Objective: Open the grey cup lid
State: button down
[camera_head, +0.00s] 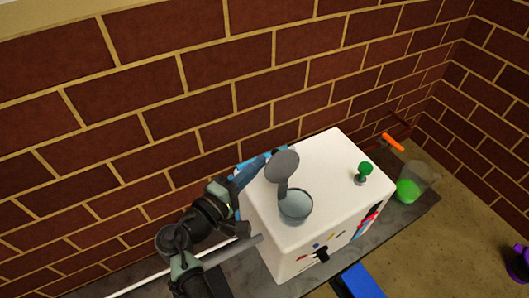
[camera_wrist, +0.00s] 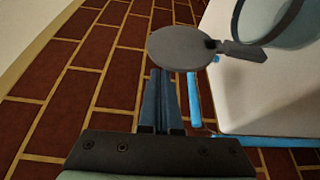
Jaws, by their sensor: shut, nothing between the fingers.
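The grey cup (camera_head: 296,207) sits in the top of a white box (camera_head: 325,160). Its round grey lid (camera_head: 282,166) stands swung open, away from the cup mouth and joined to it by a short hinge arm. In the wrist view the lid (camera_wrist: 180,48) shows as a flat disc, with part of the cup (camera_wrist: 275,22) at the upper right. My gripper (camera_head: 265,160) is at the lid's left side, its fingers shut and empty. In the wrist view my fingertips (camera_wrist: 160,72) end just below the lid's edge; whether they touch it I cannot tell.
A green knob (camera_head: 365,168) stands on the box's right part. A clear container with green contents (camera_head: 408,190) and an orange-handled thing (camera_head: 392,142) are to the right. A brick wall rises close behind. A blue thing (camera_head: 360,282) lies in front.

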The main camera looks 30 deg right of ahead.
jog(key=p+v, duration=0.2)
jog(key=v, duration=0.7)
jog(key=shift+a, duration=0.2)
jog(key=shift+r, duration=0.1)
